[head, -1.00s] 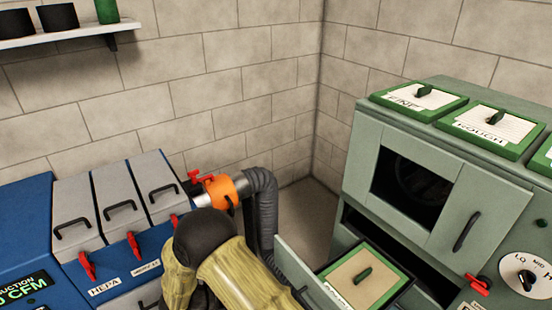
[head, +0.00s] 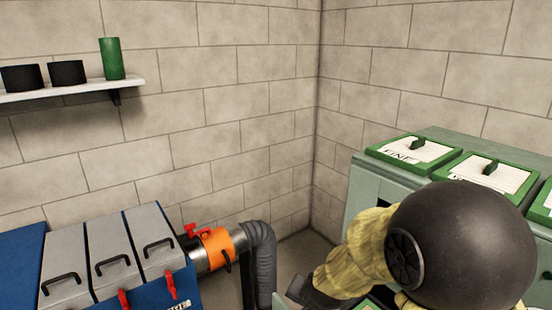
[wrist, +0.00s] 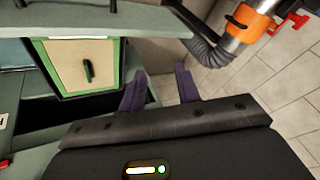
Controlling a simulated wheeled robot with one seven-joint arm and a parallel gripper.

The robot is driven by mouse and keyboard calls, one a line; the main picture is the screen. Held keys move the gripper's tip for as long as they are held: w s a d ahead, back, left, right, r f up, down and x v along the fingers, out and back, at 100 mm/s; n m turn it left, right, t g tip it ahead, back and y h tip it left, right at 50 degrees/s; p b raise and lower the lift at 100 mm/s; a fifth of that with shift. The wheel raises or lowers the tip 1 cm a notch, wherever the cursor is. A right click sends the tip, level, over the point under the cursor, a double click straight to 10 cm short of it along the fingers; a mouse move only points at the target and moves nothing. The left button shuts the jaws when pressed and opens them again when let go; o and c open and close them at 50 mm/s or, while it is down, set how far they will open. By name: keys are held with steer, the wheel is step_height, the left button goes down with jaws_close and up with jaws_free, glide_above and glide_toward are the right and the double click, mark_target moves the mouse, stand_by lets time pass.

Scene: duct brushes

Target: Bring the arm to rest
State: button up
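My gripper (wrist: 160,90) shows in the wrist view with its two dark purple fingers apart and nothing between them. In that view it is beside an open drawer that holds a green-framed filter panel (wrist: 76,68) with a dark green handle, and it points towards the floor and the wall corner. In the head view my arm, with a large dark round joint, fills the lower right and covers much of the green-grey cabinet (head: 362,190). The fingers are hidden in the head view.
A blue machine with grey lids (head: 112,255) and red latches stands at the lower left. An orange collar (head: 217,248) joins it to a grey hose (head: 262,265). Green-framed filters, one labelled FINE (head: 412,152), lie on the cabinet. A wall shelf (head: 70,91) holds dark cups and a green cylinder.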

steer(key=s+d+n+g+h, duration=0.1)
steer(key=s+d+n+g, duration=0.2)
steer(key=s+d+n, duration=0.55)
steer(key=s+r+m+p, duration=0.3)
steer(key=r+p, duration=1.7)
steer(key=shift+r, duration=0.25)
steer(key=shift+s+a, duration=0.1)
steer(key=shift+s, duration=0.15)
